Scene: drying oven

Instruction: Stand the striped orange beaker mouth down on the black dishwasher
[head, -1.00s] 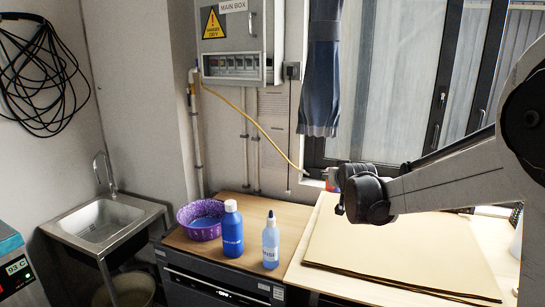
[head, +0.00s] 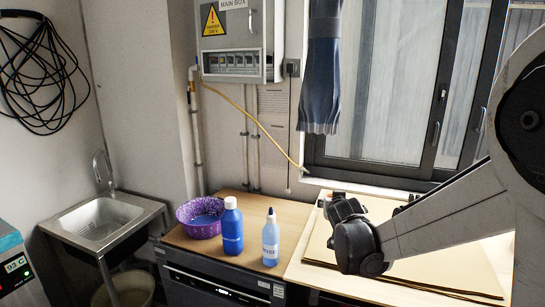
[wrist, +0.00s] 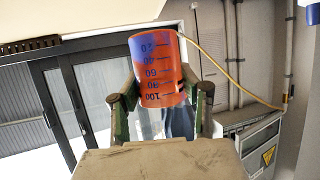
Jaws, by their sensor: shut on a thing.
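The orange beaker (wrist: 156,68) with blue patches and a printed dark scale shows in the wrist view. My gripper (wrist: 162,98) is shut on it, one finger on each side of its wall. The low numbers are at its picture-top end and 100 is nearest the gripper. The beaker is held clear of any surface there. In the head view my gripper (head: 342,207) is above the cardboard on the right, and the beaker cannot be made out. The black dishwasher (head: 205,286) stands under the wooden top at lower middle, its front partly visible.
On the wooden top (head: 253,209) stand a purple basin (head: 203,226), a blue bottle (head: 232,229) and a clear-blue squeeze bottle (head: 271,240). Flat cardboard (head: 420,275) lies to the right. A sink (head: 100,222) is at left.

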